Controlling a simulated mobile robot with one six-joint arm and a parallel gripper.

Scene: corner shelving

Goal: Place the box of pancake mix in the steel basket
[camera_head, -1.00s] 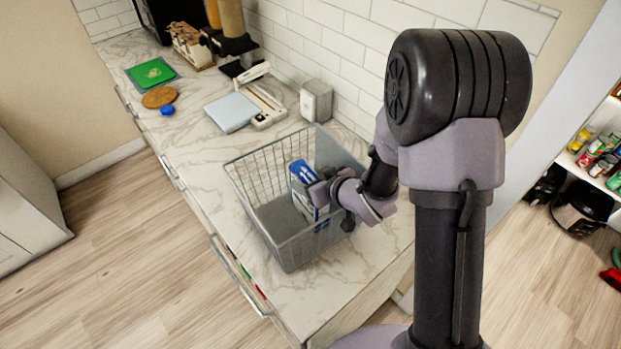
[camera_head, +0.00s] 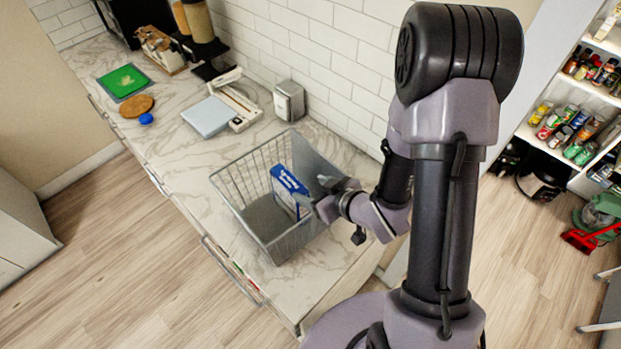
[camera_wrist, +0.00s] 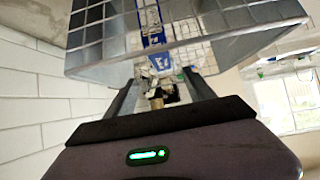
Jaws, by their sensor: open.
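The blue and white box of pancake mix (camera_head: 288,187) stands inside the steel basket (camera_head: 233,196), near its right side. The basket is a wire basket on the marble counter. In the wrist view the box (camera_wrist: 152,38) shows beyond the fingers, within the basket mesh (camera_wrist: 95,42). My gripper (camera_head: 322,200) is at the basket's right side, close to the box. In the wrist view its two fingers (camera_wrist: 160,85) are spread apart with no box between them. Part of the box is hidden by the mesh and my gripper.
A white scale-like device (camera_head: 215,115) and a metal napkin holder (camera_head: 289,101) stand behind the basket. A green board (camera_head: 123,81), a brown round board (camera_head: 136,106) and a blue lid (camera_head: 146,119) lie farther back. Tiled wall borders the counter. Stocked shelves (camera_head: 570,118) stand at right.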

